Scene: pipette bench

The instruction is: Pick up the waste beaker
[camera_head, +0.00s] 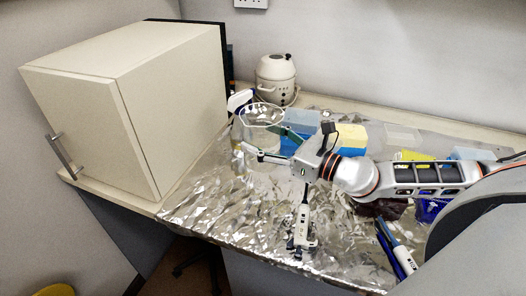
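The waste beaker (262,115), a clear glass vessel with a wide round rim, stands upright on the foil-covered bench, right of the cream cabinet. My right gripper (258,139) reaches in from the right at the beaker. Its two fingers are spread apart, one on the near side and one towards the far right side of the glass. The clear glass makes it hard to see whether the fingers touch it. The beaker's lower part is partly hidden by the near finger. My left gripper is not in view.
A spray bottle (239,101) stands close behind the beaker's left. A white rounded appliance (276,79) is at the wall. Blue and yellow boxes (351,134) stand behind my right wrist. The foil (225,205) at front left is clear.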

